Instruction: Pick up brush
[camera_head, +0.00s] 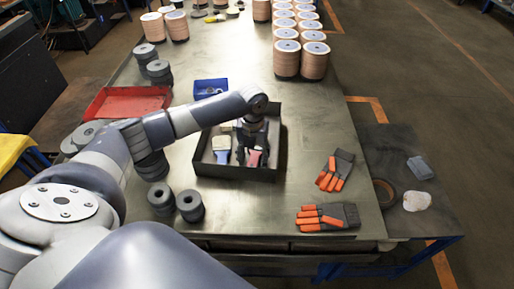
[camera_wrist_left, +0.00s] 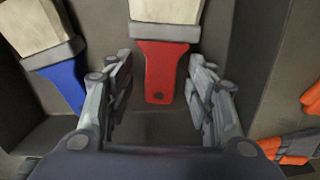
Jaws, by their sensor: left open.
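A brush with a red handle (camera_wrist_left: 161,72) lies in a dark open box (camera_head: 270,173). In the left wrist view its handle points down between my two fingers, and its pale bristles reach past the top edge. My left gripper (camera_head: 249,147) is over the box, with its fingers (camera_wrist_left: 160,95) apart on either side of the red handle. I cannot tell whether they touch it. A second brush with a blue handle (camera_wrist_left: 68,84) lies to the left in the same box; it also shows in the head view (camera_head: 221,150). My right gripper is not in view.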

